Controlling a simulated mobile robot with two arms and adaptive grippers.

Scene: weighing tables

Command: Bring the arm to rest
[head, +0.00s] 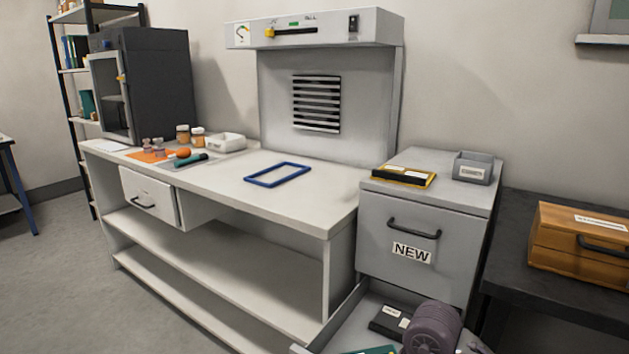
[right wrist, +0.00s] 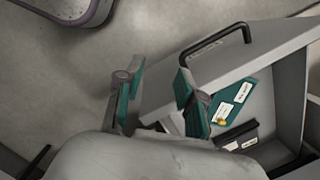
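My right gripper (right wrist: 158,82) shows in the right wrist view with its two teal-padded fingers apart and nothing between them. It hangs beside and above the front of an open grey drawer (right wrist: 205,72) with a dark bar handle (right wrist: 218,42). In the head view, a rounded purple-grey part of my arm covers some of the same drawer (head: 340,318), which is pulled out below the drawer marked NEW. The right fingers are not visible there. My left gripper is in neither view.
The drawer holds a teal item (right wrist: 232,103) and a dark labelled box (head: 389,320). The grey cabinet (head: 380,222) stands between the white bench (head: 225,185) and a dark table (head: 512,222) with an orange case (head: 560,238). A blue frame (head: 277,174) lies on the bench. Floor shows at left.

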